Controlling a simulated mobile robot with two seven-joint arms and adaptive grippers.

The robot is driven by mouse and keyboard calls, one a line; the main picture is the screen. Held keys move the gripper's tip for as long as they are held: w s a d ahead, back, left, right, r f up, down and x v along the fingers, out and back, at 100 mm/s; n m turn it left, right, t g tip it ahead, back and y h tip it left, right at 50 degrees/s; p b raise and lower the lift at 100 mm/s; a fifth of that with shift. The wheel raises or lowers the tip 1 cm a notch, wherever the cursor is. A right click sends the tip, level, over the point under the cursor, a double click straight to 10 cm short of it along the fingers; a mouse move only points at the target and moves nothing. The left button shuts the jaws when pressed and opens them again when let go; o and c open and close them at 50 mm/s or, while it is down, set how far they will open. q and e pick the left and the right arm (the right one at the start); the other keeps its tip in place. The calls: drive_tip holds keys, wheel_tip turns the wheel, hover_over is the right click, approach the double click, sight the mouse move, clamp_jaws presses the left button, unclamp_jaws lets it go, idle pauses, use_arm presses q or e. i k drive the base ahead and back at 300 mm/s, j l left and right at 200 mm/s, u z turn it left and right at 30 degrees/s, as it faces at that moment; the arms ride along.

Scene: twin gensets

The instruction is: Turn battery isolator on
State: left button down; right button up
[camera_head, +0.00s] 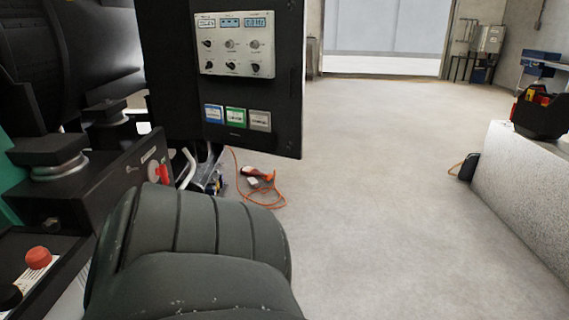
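A red handle or key (164,172), which may be the battery isolator, sits on the face of a black box (125,185) at the left. A pale round plate shows just beside it. Its exact switch position is too small to tell. Neither of my grippers is in view.
A large dark grey ribbed shape (190,245) fills the lower middle, close in front of the box. A black control panel (285,110) hangs above right. A red button (38,257) is at lower left. An orange cable (277,190) lies on the floor. Open floor (390,200) is to the right.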

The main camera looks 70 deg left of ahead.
sight(161, 172)
drive_tip(key=u, duration=3.05)
drive_tip(key=i+l, duration=0.2)
drive_tip(key=l, duration=0.2)
drive_tip(key=i+l, duration=0.15)
drive_tip(key=l, duration=0.2)
drive_tip(key=i+l, duration=0.2)
drive_tip(key=l, duration=0.2)
drive_tip(key=i+l, duration=0.15)
drive_tip(key=l, duration=0.25)
drive_tip(key=i+l, duration=0.2)
drive_tip(key=l, duration=0.15)
drive_tip(key=i+l, duration=0.15)
drive_tip(key=l, duration=0.25)
drive_tip(key=u, duration=0.05)
